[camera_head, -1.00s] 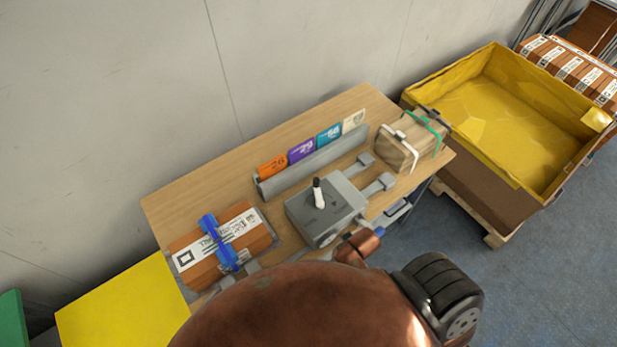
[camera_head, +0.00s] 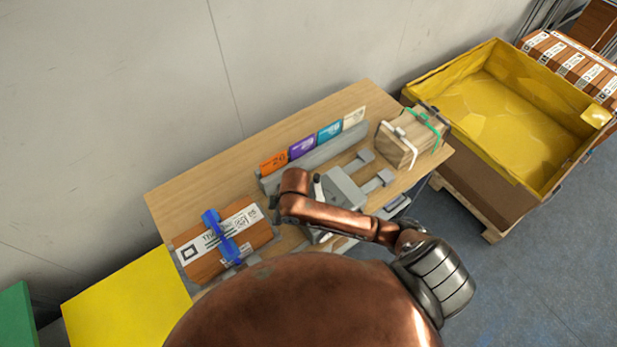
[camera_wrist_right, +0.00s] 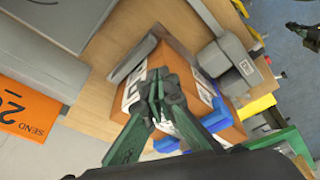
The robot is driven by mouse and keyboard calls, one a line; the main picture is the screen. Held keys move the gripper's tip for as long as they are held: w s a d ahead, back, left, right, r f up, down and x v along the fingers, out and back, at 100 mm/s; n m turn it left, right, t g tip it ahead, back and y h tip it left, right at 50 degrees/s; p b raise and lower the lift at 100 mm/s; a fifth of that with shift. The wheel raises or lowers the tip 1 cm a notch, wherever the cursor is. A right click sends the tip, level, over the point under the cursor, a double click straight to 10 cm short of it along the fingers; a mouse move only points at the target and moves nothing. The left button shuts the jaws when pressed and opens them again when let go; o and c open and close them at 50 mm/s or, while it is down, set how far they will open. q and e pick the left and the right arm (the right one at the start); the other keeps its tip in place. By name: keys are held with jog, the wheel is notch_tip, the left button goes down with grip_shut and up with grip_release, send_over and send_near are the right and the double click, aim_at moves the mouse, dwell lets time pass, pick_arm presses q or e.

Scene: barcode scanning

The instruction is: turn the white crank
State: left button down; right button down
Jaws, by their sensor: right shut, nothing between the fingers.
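The white crank handle (camera_head: 318,187) stands up from the grey box (camera_head: 346,188) on the wooden table. My right arm partly covers the box and the crank. My right gripper (camera_head: 276,212) is left of the crank, between the box and the strapped brown package (camera_head: 222,243), and apart from the handle. In the right wrist view my right gripper (camera_wrist_right: 157,88) has its green fingers together, with nothing between them, in front of the brown package (camera_wrist_right: 172,68). I cannot make out the crank in that view. My left gripper is not in view.
A grey rack (camera_head: 318,152) of coloured cards stands behind the box. A wooden crate (camera_head: 410,140) with straps sits at the table's right end. A yellow-lined bin (camera_head: 490,110) stands right of the table. A yellow panel (camera_head: 125,305) is at lower left.

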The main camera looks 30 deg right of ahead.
jog(key=w+d+r+n+g+h, duration=0.2)
jog(key=w+d+r+n+h, duration=0.3)
jog(key=w+d+r, duration=0.55)
jog(key=p, duration=0.1)
send_near(318, 188)
jog(key=shift+m, duration=0.3)
jog(key=w+a+f, duration=0.2)
jog(key=f, duration=0.1)
jog(key=w+a+f, duration=0.1)
jog(key=a+f, duration=0.1)
jog(key=shift+w, duration=0.25)
jog(key=d+p, duration=0.1)
jog(key=d, duration=0.2)
jog(key=shift+s+d, duration=0.1)
jog(key=shift+d+f, duration=0.1)
jog(key=shift+d, duration=0.3)
